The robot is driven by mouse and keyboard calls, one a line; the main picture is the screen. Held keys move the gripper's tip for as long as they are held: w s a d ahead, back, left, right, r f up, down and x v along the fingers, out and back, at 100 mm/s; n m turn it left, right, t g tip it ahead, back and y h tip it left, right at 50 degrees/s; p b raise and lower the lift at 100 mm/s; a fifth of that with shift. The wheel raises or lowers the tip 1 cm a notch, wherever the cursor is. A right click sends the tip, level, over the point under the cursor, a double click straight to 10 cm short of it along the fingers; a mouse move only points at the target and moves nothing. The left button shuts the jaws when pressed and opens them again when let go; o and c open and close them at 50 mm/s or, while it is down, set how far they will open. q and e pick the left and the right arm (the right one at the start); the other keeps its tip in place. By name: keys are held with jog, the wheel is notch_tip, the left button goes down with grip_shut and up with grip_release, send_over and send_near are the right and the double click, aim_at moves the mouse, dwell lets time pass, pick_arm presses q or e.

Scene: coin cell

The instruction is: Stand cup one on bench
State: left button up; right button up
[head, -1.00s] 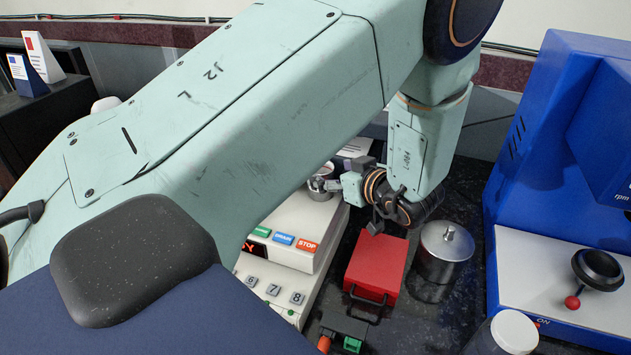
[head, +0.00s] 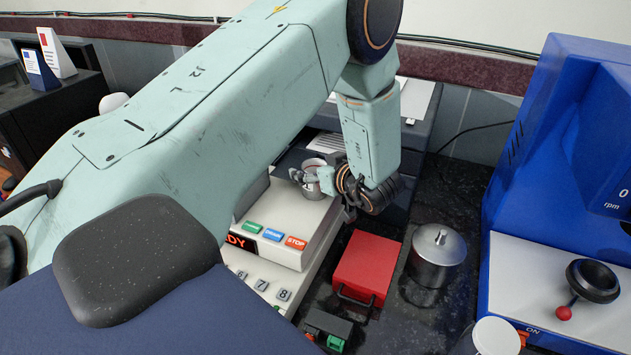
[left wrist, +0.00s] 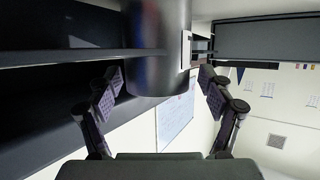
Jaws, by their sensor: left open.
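A small metallic cup (head: 314,176) stands upright on top of the white instrument with buttons, at the centre of the head view. In the left wrist view the cup (left wrist: 157,45) is a shiny grey cylinder with a white label edge at its right side. My left gripper (head: 312,184) is open at the cup. In the left wrist view the gripper's fingertips (left wrist: 160,76) lie to either side of the cup, with gaps visible. The dark speckled bench (head: 460,195) shows at right. My right gripper is not in view.
A red box (head: 366,262) and a lidded metal pot (head: 437,258) stand on the bench near the white instrument (head: 285,228). A blue machine (head: 545,190) bounds the right side. Bare bench shows behind the pot.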

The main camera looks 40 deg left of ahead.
pick_arm(q)
jog(key=shift+w+a, duration=0.1)
jog(key=shift+a, duration=0.05)
jog(key=shift+f, duration=0.1)
jog(key=shift+c, duration=0.8)
jog(key=c, duration=1.4)
